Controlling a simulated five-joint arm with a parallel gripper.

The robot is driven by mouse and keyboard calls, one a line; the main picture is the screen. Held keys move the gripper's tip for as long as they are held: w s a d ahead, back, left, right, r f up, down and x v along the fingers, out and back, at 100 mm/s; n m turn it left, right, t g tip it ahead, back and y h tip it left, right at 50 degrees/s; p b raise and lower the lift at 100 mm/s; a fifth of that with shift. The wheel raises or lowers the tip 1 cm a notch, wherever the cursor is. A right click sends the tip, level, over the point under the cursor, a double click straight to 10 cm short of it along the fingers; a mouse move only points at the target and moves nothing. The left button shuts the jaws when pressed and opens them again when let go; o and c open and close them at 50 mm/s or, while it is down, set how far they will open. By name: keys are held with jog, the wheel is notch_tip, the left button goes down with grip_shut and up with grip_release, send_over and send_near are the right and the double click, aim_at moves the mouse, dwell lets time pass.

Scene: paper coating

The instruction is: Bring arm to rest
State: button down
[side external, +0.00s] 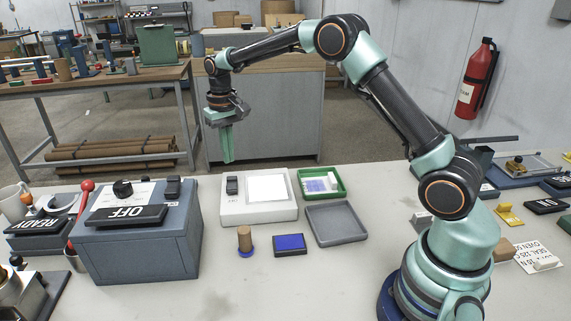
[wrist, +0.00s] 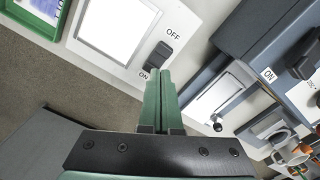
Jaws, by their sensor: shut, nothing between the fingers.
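My gripper (side external: 228,145) hangs pointing down beyond the far edge of the table in the side external view, at the end of my outstretched arm. Its two green fingers are together with nothing between them. In the wrist view the closed fingers (wrist: 165,90) reach up toward the white light box. The gripper touches nothing that I can see.
The white light box (side external: 230,211) has a lit panel and a black switch. A green tray (side external: 339,192), an empty grey tray (side external: 335,222), a blue pad (side external: 290,243) and a wooden-handled stamp (side external: 245,240) are near it. A blue-grey machine (side external: 150,255) marked OFF stands left.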

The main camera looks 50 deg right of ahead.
jog(key=s+a+r+n+t, duration=0.1)
jog(key=s+a+r+t, duration=0.15)
jog(key=s+r, duration=0.9)
jog(key=s+n+t, duration=0.2)
jog(key=s+t, duration=0.1)
jog(key=s, duration=0.9)
jog(key=shift+s+f, duration=0.2)
jog(key=shift+s, duration=0.15)
